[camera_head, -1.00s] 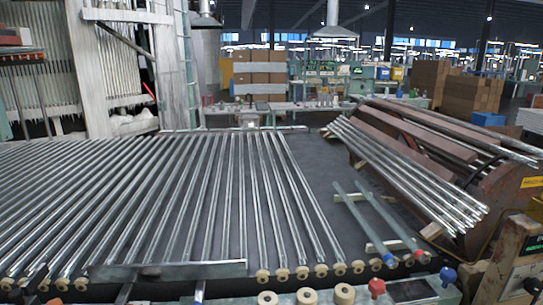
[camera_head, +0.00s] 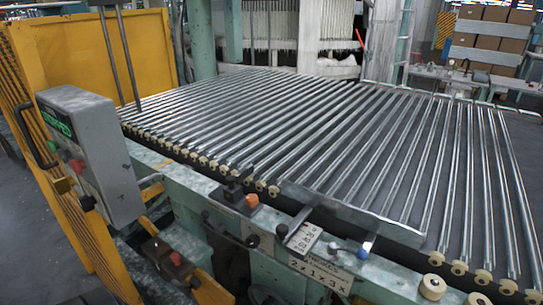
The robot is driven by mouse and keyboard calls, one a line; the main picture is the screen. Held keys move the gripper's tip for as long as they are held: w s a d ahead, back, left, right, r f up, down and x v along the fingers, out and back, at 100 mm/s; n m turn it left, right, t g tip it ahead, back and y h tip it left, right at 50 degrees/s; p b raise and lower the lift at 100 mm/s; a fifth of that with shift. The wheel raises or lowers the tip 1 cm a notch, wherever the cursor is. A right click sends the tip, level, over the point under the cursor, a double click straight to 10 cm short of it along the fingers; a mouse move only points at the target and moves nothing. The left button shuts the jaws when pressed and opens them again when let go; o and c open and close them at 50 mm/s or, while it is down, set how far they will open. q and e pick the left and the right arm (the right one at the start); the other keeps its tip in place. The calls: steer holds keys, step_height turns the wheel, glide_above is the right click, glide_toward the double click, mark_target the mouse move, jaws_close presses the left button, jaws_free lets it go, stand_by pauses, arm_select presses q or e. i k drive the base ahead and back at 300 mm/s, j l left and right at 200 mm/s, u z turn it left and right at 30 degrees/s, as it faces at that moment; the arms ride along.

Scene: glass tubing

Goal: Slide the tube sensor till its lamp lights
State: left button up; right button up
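Glass tubes (camera_head: 300,115) lie side by side across the rollers of a long table. A dark block with an orange knob (camera_head: 240,196) sits on the green front rail and looks like the tube sensor, though I cannot be sure. I cannot make out a lit lamp on it. A metal angle bar (camera_head: 350,215) lies across the near tube ends. Neither of my grippers is in view.
A grey control box (camera_head: 90,150) with a green display and red buttons stands at the left by a yellow guard (camera_head: 90,60). A dark lever block with a red knob (camera_head: 172,262) sits low in front. Wooden rollers (camera_head: 432,287) line the near edge.

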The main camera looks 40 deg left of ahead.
mark_target(232, 192)
steer(key=u, duration=1.55)
